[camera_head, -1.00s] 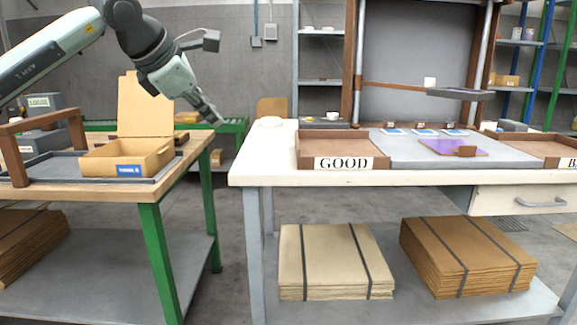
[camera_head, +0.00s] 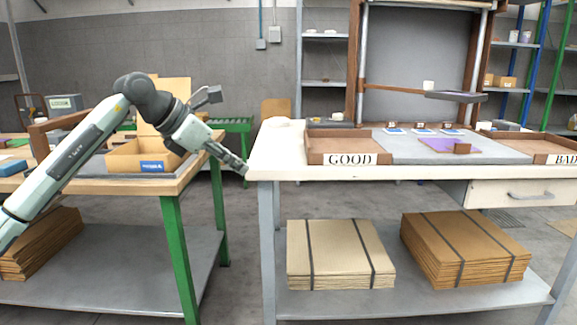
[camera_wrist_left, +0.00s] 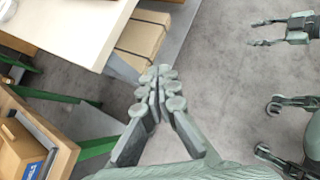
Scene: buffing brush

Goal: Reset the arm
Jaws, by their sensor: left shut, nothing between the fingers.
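My left gripper (camera_head: 240,168) shows in the head view at the end of the left arm. It hangs in the gap between the wooden table and the white workbench, close to the bench's left front corner, pointing down and right. In the left wrist view its fingers (camera_wrist_left: 160,88) are together with nothing between them, above the grey floor. My right gripper is outside the head view. Grey-green finger-like parts (camera_wrist_left: 285,30) at the right edge of the left wrist view look like mine, but I cannot tell their state.
The white workbench (camera_head: 262,160) carries a GOOD tray (camera_head: 350,145), a grey mat with a purple sheet (camera_head: 437,144) and a BAD tray (camera_head: 525,146). The wooden table (camera_head: 190,180) at left holds an open cardboard box (camera_head: 135,158). Strapped cardboard stacks (camera_head: 340,250) lie on the lower shelf.

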